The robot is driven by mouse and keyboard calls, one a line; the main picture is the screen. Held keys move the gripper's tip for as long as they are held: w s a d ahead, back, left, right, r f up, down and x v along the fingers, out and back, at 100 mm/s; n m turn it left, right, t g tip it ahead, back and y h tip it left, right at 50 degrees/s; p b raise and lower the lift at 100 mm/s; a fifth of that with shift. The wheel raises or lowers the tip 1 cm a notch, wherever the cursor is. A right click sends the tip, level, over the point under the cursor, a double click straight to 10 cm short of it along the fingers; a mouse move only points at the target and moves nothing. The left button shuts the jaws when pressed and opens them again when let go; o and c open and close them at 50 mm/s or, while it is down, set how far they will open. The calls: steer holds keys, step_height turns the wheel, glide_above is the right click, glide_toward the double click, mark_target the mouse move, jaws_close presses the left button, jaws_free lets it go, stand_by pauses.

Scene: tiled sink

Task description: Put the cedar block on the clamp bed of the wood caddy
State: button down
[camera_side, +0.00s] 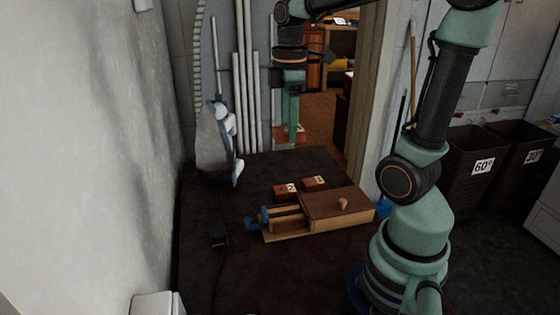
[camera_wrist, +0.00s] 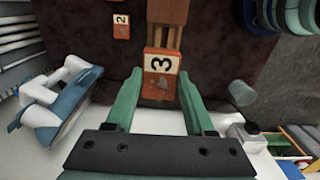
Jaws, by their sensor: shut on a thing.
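My gripper (camera_side: 290,136) is shut on a reddish-brown block (camera_side: 300,130) and holds it in the air above the back of the table. In the wrist view the held block (camera_wrist: 161,84) shows a label with the number 3 between the fingertips (camera_wrist: 160,76). The wood caddy (camera_side: 338,213) lies on the table in front of and below my gripper. Its clamp bed (camera_side: 287,222), with wooden rails and a blue clamp (camera_side: 256,220), is at its left end and looks empty. Part of the caddy (camera_wrist: 166,12) shows at the top of the wrist view.
Two similar labelled blocks, one left (camera_side: 286,192) and one right (camera_side: 315,183), lie on the table just behind the caddy. A small dark object (camera_side: 219,240) with a cable is at the left. Bins (camera_side: 472,165) stand beyond the table. The table's front left is mostly clear.

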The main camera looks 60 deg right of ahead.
mark_target(315, 213)
steer(key=shift+s+a, duration=0.1)
steer(key=shift+a, duration=0.45)
steer(key=shift+a+f, duration=0.15)
steer(key=shift+f, duration=0.15)
step_height(315, 213, down, 19)
steer(key=shift+f, duration=0.15)
steer(key=shift+f, duration=0.15)
steer(key=shift+c, duration=1.3)
jaws_free()
